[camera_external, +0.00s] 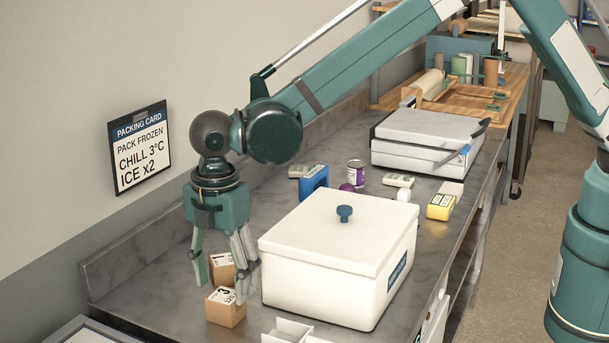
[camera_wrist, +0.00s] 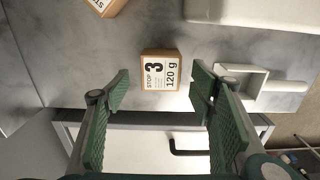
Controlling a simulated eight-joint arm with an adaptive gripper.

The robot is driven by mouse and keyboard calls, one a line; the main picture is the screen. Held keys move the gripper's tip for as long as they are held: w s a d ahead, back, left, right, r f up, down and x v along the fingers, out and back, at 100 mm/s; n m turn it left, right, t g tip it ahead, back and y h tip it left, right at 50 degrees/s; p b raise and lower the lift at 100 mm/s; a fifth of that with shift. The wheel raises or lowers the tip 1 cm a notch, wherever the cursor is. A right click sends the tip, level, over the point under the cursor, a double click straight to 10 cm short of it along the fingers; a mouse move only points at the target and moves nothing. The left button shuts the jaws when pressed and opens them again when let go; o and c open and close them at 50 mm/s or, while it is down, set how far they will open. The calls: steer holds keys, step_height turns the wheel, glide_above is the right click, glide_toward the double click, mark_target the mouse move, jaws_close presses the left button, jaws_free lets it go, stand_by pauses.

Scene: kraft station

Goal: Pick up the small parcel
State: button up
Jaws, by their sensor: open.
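Two small cardboard parcels with white labels lie on the grey counter below my gripper. The front parcel (camera_external: 226,309) is nearer the counter's front end; the other parcel (camera_external: 220,270) sits behind it, partly hidden by my fingers. In the wrist view a parcel (camera_wrist: 161,70) reads "STOP 3" and "120 g"; it lies just beyond the fingertips, centred between them. The other parcel (camera_wrist: 105,5) is cut off at the top left. My gripper (camera_external: 222,284) points down and is open and empty; its spread fingers also show in the wrist view (camera_wrist: 159,88).
A white lidded box (camera_external: 335,260) stands close right of my gripper. A small white open holder (camera_external: 287,331) is in front of it. A can (camera_external: 356,172), a blue item (camera_external: 314,181) and a yellow item (camera_external: 440,206) lie farther back. The wall bounds the left.

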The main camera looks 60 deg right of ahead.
mark_target(225, 295)
steer(key=shift+f, duration=0.1)
steer(key=shift+f, duration=2.5)
steer(key=shift+c, duration=0.6)
steer(key=c, duration=0.9)
